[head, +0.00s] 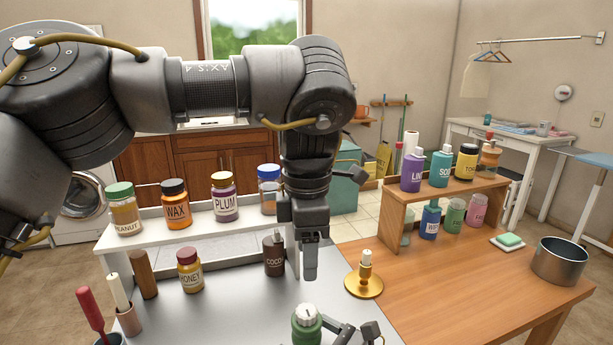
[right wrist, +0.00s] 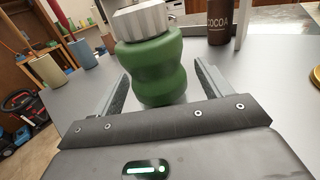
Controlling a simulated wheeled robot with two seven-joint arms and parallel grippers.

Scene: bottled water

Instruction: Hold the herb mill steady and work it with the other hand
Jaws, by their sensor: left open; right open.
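The herb mill is a green, waisted body with a ribbed silver-white top (head: 307,325), standing on the grey worktop at the bottom of the head view. In the right wrist view the mill (right wrist: 150,65) stands upright between the two fingers. My right gripper (head: 350,331) is open around the mill's body, with gaps seen on both sides; its lower part is cut off in the head view. My left gripper (head: 309,262) is open and empty, pointing down above and just behind the mill's top, apart from it.
A brown cocoa jar (head: 274,256) stands behind the mill, and a honey jar (head: 190,271) to the left. A brass candle holder (head: 364,282) is to the right. Jars line a white shelf (head: 150,233). A pot (head: 560,262) sits at far right.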

